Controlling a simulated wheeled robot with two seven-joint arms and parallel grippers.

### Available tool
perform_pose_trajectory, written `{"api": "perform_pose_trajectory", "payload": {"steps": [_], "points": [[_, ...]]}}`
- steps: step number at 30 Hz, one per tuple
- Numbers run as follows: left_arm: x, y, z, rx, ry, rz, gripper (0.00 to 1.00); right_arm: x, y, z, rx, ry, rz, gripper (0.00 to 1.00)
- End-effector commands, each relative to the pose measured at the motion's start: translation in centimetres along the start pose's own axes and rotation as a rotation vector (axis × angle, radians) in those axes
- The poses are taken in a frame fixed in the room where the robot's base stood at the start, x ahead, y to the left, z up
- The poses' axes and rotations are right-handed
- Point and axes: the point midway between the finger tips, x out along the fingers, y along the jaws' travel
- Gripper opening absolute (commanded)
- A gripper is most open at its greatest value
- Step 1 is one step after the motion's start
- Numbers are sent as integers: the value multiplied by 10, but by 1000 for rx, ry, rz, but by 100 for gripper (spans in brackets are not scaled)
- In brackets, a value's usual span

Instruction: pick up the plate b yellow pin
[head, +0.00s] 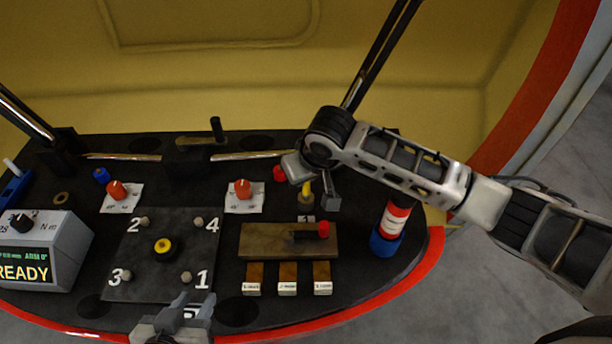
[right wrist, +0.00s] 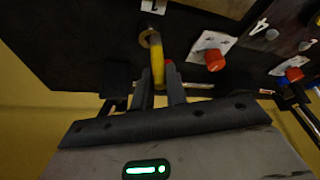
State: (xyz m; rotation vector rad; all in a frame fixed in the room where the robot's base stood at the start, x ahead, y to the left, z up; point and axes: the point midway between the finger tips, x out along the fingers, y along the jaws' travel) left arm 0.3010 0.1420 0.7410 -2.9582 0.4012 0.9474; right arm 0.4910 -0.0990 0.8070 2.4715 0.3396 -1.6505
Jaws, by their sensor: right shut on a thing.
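The yellow pin (head: 304,186) stands in a small brass-coloured holder (head: 305,200) behind the brown block, close to a label reading 1. In the right wrist view the yellow pin (right wrist: 157,65) runs between my right fingers. My right gripper (head: 315,184) reaches down from the right and is shut on the yellow pin; it also shows in the right wrist view (right wrist: 161,90). The pin's lower end is still at the holder, and I cannot tell whether it is lifted. My left gripper (head: 191,306) is open and empty at the front edge, before the numbered plate (head: 135,262).
A yellow-black button (head: 163,247) sits on the numbered plate. A brown block (head: 270,240) with a red-ended lever lies before the pin. A red, white and blue cylinder (head: 391,226) stands to the right. A READY display box (head: 42,250) is at left.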

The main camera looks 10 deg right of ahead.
Motion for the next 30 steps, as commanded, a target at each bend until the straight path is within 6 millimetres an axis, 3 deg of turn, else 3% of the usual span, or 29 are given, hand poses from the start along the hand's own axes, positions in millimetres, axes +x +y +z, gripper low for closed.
{"api": "perform_pose_trajectory", "payload": {"steps": [3,12,21,30], "points": [[-2,0,-1,5,-7,-2,36,-32,-10,7,-3,3,-2,0],[-2,-1,3,13,-21,-4,36,-75,-37,47,-2,0,-2,0],[-2,-2,0,20,-17,-5,36,-94,-49,65,-1,0,0,0],[-2,-2,0,21,-16,-5,36,-96,-50,66,0,0,1,0]]}}
